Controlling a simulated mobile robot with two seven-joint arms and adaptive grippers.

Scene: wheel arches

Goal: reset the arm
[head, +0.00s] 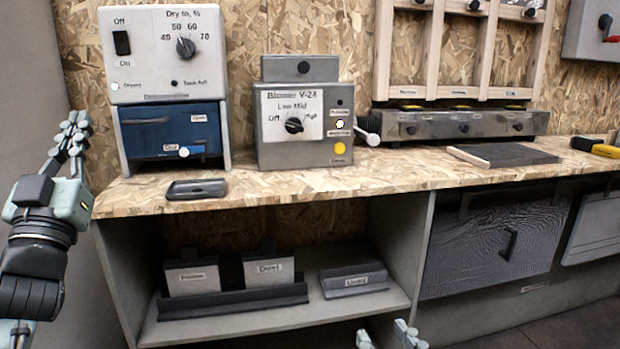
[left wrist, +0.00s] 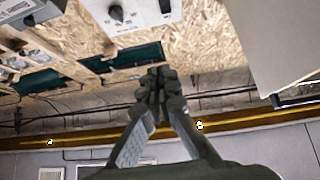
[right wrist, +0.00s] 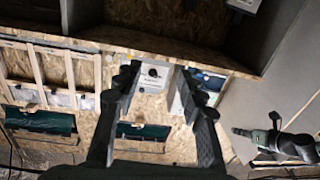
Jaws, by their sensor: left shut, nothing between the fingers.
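My left gripper (head: 76,122) is raised at the left of the head view, beside the dryer box and apart from it. Its fingers point up. In the left wrist view its fingertips (left wrist: 157,82) meet with nothing between them. My right gripper (head: 387,335) shows only its fingertips at the bottom edge of the head view, in front of the lower shelf. In the right wrist view its two fingers (right wrist: 160,76) stand wide apart and hold nothing. The rest of the right arm is hidden below the head view.
On the wooden bench (head: 350,178) stand the dryer box (head: 165,60), a grey blower unit (head: 300,115), a dark tray (head: 196,189) and a long metal unit (head: 460,124). The lower shelf (head: 240,325) holds labelled blocks. A dark panel (head: 490,245) hangs right.

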